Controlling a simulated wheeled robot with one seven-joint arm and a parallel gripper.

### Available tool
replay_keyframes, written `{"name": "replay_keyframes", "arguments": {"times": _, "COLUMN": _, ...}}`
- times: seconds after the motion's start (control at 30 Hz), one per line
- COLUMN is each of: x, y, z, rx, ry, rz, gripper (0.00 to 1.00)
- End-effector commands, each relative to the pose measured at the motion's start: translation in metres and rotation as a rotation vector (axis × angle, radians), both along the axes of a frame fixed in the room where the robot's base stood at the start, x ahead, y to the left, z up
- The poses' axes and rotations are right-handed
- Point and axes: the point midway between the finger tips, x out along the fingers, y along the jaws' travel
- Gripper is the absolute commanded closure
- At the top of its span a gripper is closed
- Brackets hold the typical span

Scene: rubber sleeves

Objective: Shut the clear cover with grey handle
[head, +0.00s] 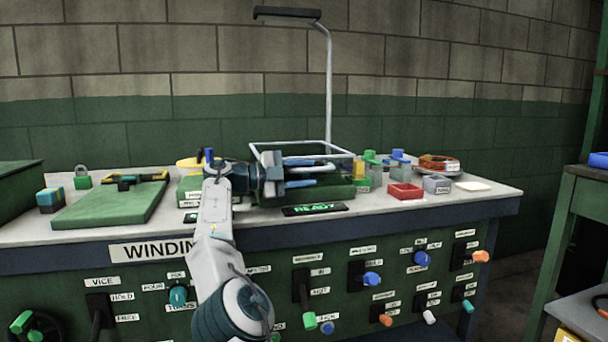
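The clear cover (303,142) shows as a thin pale frame with see-through panels, above a green machine base (340,188) at the middle of the bench. It appears raised, but its exact angle is hard to tell. I cannot make out its grey handle for certain. My gripper (336,171) is in front of the cover, pointing right. My gripper and arm hide the lower left of the cover. I cannot tell whether a finger touches it.
A lamp (328,80) rises behind the cover. A green mat (110,205) lies at left, with a padlock (82,178) near it. A red tray (405,192), a grey tray (437,185) and a copper coil (439,163) stand at right. Switches and knobs line the bench front.

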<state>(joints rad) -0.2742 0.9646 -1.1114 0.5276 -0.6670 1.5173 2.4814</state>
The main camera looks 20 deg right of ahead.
Motion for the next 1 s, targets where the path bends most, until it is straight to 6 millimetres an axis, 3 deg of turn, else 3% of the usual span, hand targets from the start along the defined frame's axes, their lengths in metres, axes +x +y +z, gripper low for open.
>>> {"name": "replay_keyframes", "arguments": {"times": 0.27, "x": 0.002, "y": 0.012, "z": 0.003, "rx": -0.002, "ry": -0.001, "rz": 0.003, "gripper": 0.66}}
{"name": "replay_keyframes", "arguments": {"times": 0.7, "x": 0.018, "y": 0.107, "z": 0.006, "rx": -0.002, "ry": 0.001, "rz": 0.004, "gripper": 0.66}}
{"name": "replay_keyframes", "arguments": {"times": 1.0, "x": 0.022, "y": 0.135, "z": 0.002, "rx": -0.001, "ry": 0.0, "rz": 0.001, "gripper": 0.66}}
